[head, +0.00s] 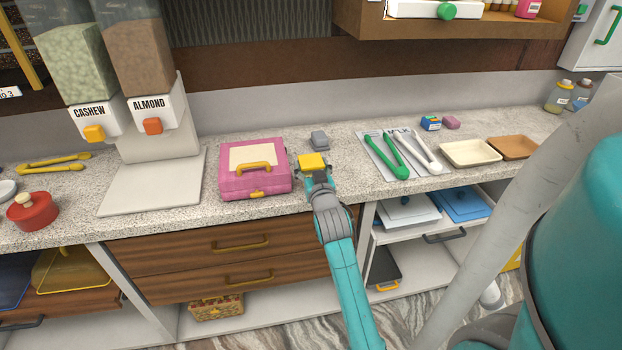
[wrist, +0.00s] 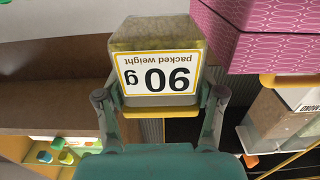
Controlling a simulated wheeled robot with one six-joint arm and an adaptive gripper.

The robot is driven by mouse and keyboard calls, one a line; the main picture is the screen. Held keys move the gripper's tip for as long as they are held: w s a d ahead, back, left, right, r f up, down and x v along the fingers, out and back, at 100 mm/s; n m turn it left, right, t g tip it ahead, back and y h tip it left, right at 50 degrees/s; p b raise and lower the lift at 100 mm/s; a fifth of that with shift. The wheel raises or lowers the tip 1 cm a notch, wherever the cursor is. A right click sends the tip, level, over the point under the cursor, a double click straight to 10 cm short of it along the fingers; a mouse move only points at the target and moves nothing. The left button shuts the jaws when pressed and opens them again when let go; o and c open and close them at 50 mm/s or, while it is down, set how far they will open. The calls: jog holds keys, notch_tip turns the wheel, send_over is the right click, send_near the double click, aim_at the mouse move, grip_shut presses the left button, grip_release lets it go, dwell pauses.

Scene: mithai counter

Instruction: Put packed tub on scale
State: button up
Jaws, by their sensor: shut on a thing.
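My gripper (head: 314,174) is shut on the packed tub (head: 312,160), which has a yellow lid. In the wrist view, my gripper (wrist: 160,97) has a finger on each side of the tub (wrist: 158,36). The tub's label reads "90 g packed weight" and appears upside down there, with the yellow lid edge below it. In the head view, the tub is near the counter's front edge, lid up. I cannot tell its height over the counter.
A pink case (head: 255,184) with a yellow handle stands close left of the tub; it shows at upper right in the wrist view (wrist: 262,52). Green tongs (head: 387,155) lie on a sheet to the right. A pale tray (head: 470,154) is farther right. Dispensers stand at the left.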

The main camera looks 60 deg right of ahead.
jog(key=shift+f, duration=1.95)
jog(key=shift+f, duration=0.15)
jog(key=o, duration=0.9)
jog(key=shift+s+a, duration=0.1)
jog(key=shift+a, duration=0.1)
jog(key=v, duration=1.1)
jog(key=shift+s+a, duration=0.25)
jog(key=shift+a, duration=0.05)
